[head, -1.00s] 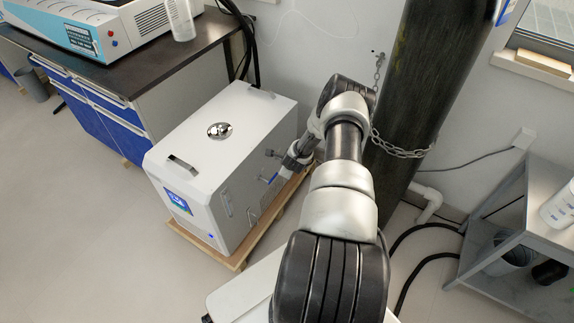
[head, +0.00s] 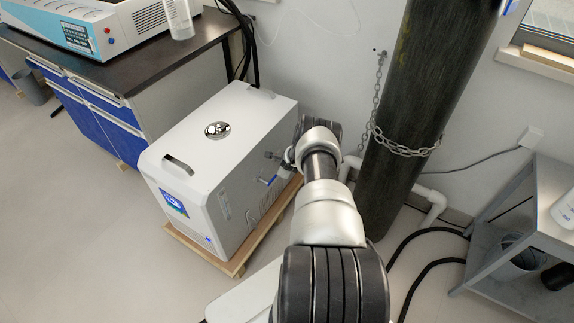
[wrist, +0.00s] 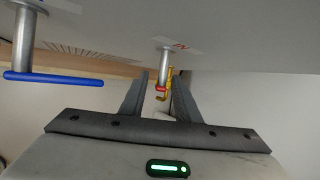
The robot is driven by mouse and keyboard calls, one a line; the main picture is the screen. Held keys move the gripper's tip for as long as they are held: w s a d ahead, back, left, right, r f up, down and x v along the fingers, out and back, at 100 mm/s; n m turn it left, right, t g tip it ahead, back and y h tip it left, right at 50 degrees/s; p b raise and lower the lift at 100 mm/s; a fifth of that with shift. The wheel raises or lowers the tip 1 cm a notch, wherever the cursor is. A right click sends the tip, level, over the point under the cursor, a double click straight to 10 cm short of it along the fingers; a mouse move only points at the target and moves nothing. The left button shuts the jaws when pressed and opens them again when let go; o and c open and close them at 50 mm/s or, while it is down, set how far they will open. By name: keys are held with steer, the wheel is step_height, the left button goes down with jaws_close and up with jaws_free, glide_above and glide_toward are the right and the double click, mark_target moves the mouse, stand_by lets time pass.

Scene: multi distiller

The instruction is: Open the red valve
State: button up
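A small red valve handle (wrist: 161,88) sits at the end of a metal stem on the white machine, with a yellow piece just beside it in the wrist view. My gripper (wrist: 158,80) is open, one finger to the left and one to the right of the red handle in the picture. I see no clear contact. In the head view the red handle and my fingers are hidden by my own arm. The white machine (head: 215,140) stands on a wooden base at the left of my arm.
A dark gas cylinder (head: 420,110) with a chain (head: 400,148) stands right of my arm. A grey shelf (head: 545,215) is at far right.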

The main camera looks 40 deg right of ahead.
jaws_close()
steer(key=shift+h, duration=0.3)
steer(key=n+t+h+b, duration=0.1)
steer(key=h+b, duration=0.1)
steer(key=shift+w+d+t+h, duration=0.1)
steer(key=shift+d+t+h, duration=0.05)
steer(key=shift+t+h, duration=0.2)
steer(key=shift+d+r+n+t+h+b, duration=0.15)
steer(key=shift+r+n+t+h+b, duration=0.2)
steer(key=shift+t+h+b, duration=0.45)
steer(key=shift+p, duration=0.3)
steer(key=shift+o, duration=0.5)
jaws_free()
